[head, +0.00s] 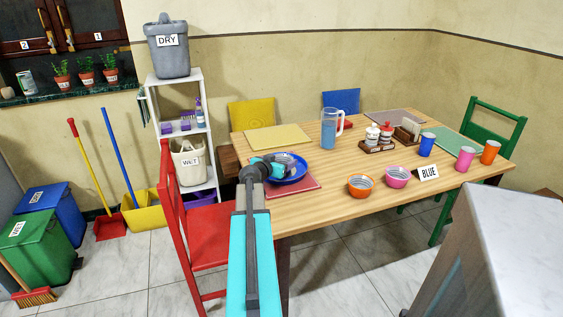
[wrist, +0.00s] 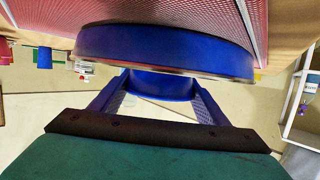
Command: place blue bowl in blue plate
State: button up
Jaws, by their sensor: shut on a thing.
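The blue plate (head: 300,178) lies on the red placemat (head: 300,196) at the table's near left corner. The plate also shows large across the upper middle of the upside-down wrist view (wrist: 165,48). My gripper (head: 272,166) is over the plate, shut on the blue bowl (head: 286,160). In the wrist view the bowl (wrist: 160,86) sits between the two fingers of my gripper (wrist: 158,92), close to the plate's rim. I cannot tell whether the bowl touches the plate. My gripper hides part of both in the head view.
An orange bowl (head: 360,187) and a pink bowl (head: 397,178) stand to the right, beside a BLUE sign (head: 428,173). A water jug (head: 330,130) and a condiment rack (head: 377,146) stand farther back. A red chair (head: 200,232) is at the table's left side.

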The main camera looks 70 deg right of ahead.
jog(key=shift+f, duration=0.1)
jog(key=o, duration=1)
jog(key=shift+o, duration=0.2)
jog(key=shift+r, duration=0.2)
jog(key=shift+b+v, duration=0.45)
jog(key=shift+v, duration=5.55)
jog(key=shift+r, duration=0.1)
